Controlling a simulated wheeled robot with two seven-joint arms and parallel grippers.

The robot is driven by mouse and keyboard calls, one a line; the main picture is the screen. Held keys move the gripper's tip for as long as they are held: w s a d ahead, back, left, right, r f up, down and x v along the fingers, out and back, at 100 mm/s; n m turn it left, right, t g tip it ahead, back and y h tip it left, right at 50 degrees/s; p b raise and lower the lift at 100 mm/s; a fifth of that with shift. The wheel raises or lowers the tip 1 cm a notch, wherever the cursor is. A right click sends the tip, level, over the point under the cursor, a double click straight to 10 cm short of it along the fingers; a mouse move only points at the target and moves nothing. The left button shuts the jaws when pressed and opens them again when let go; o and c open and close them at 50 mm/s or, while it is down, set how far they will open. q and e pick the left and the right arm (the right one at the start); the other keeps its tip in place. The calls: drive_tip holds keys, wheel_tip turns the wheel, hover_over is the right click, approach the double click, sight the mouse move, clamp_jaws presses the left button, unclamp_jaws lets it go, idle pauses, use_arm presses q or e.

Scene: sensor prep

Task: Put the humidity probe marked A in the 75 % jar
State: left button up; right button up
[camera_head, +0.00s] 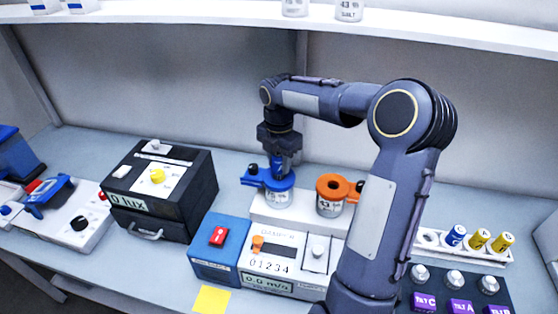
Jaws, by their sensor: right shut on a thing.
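My right gripper (280,165) points down, directly over the jar with the blue lid (278,198). It is shut on a small blue thing, probably a humidity probe, mostly hidden by the fingers; its letter cannot be read. The lower end is at the jar's top, and I cannot tell whether it is inside the opening. A jar with an orange lid (331,205) stands to the right on the same white stand (298,218). The jar labels are too small to read surely. My left gripper is not in view.
A white rack (430,239) at right holds a blue probe (455,236) and two yellow ones. A black panel with knobs and tilt labels lies before it. A black box (193,205) marked 0 lux stands left; a blue and white device (222,247) sits in front.

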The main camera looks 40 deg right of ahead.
drive_tip(key=shift+f, duration=1.15)
idle(1.5)
drive_tip(key=o, duration=1.3)
drive_tip(key=shift+o, duration=0.2)
drive_tip(key=shift+r, duration=0.1)
drive_tip(key=shift+r+p, duration=0.95)
drive_tip(key=shift+r, duration=3)
